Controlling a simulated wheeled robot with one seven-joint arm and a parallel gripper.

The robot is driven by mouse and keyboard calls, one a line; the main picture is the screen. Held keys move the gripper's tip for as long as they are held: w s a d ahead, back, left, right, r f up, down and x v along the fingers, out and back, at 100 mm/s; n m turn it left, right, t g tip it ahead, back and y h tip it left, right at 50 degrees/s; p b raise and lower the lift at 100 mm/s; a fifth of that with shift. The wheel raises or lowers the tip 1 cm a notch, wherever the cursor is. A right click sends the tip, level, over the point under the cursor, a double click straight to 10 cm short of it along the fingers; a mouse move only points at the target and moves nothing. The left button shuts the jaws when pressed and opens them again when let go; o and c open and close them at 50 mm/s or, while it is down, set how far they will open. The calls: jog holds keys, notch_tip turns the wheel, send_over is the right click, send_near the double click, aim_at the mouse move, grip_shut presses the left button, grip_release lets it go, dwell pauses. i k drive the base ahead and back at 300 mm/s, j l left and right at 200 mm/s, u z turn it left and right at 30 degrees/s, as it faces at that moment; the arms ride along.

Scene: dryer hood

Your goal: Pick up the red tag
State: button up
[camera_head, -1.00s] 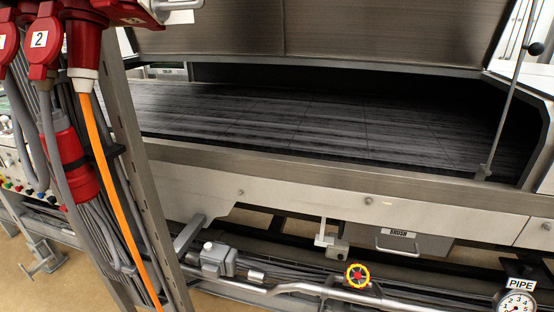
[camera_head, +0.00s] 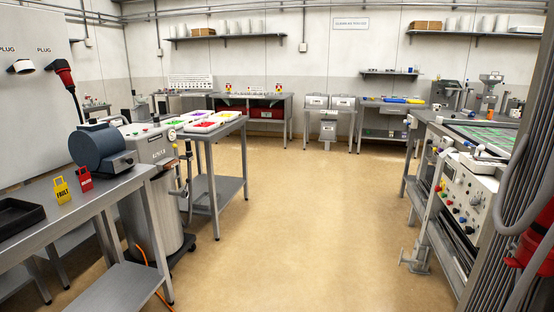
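A small red tag (camera_head: 84,180) with a loop at its top stands upright on the grey metal table (camera_head: 92,212) at the left. A yellow tag (camera_head: 62,190) of the same shape, marked with dark lettering, stands just to its left, a small gap between them. The lettering on the red tag is too small to read. My gripper is not in view, so its state does not show.
A black tray (camera_head: 18,216) and a dark blue-grey machine (camera_head: 100,148) flank the tags. A grey cylindrical unit (camera_head: 158,205) stands beside the table, with an orange cable on the floor. The tan floor (camera_head: 290,215) in the middle is clear. A control panel (camera_head: 467,200) stands at right.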

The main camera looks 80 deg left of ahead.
aim_at(85, 180)
jog(key=l+u, duration=0.2)
jog(key=u, duration=3.1)
jog(key=i+l+u, duration=0.5)
jog(key=i+l, duration=0.15)
jog(key=l, duration=0.15)
jog(key=i+l+u, duration=0.2)
jog(key=l, duration=0.25)
jog(key=i, duration=0.1)
